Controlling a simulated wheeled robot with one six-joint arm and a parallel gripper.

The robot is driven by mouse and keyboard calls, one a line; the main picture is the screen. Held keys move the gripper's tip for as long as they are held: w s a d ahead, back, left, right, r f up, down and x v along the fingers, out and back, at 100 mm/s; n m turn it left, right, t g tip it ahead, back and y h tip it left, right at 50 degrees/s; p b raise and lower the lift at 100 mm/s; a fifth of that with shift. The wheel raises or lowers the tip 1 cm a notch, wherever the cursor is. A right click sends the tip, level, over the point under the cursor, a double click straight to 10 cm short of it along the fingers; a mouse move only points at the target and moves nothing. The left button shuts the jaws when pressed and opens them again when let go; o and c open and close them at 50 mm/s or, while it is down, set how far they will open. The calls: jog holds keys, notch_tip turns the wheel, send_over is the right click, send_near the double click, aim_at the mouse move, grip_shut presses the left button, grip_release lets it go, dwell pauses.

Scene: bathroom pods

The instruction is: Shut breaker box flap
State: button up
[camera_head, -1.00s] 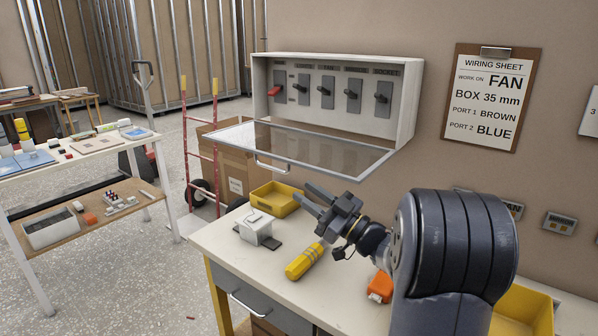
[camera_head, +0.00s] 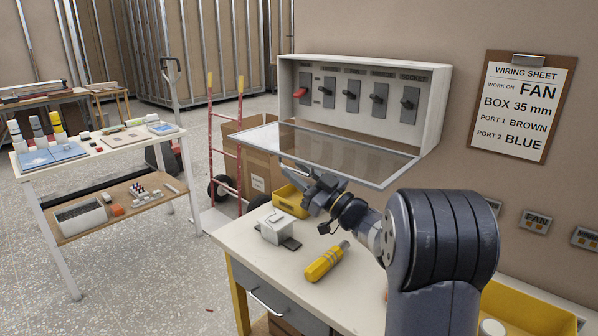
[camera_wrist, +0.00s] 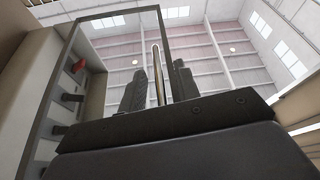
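The white breaker box (camera_head: 436,105) hangs on the wall, with a row of several switches inside; the leftmost lever is red. Its clear flap (camera_head: 325,150) with a grey frame is open, hinged at the bottom and sticking out roughly level over the bench. My gripper (camera_head: 298,172) is under the flap's front edge, pointing up and to the left. In the wrist view the flap's frame (camera_wrist: 63,72) rises on the left. A thin bar, apparently the flap's handle (camera_wrist: 157,78), shows between my two spread fingers (camera_wrist: 160,88). I cannot tell whether they touch it.
The bench (camera_head: 285,262) below holds a white box-like device (camera_head: 278,228), a yellow tool (camera_head: 325,262) and a yellow bin (camera_head: 291,200). A wiring sheet (camera_head: 522,105) hangs to the right. A red hand truck (camera_head: 211,150) and cardboard box stand behind left.

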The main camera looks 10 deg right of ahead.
grip_shut()
dwell(0.6)
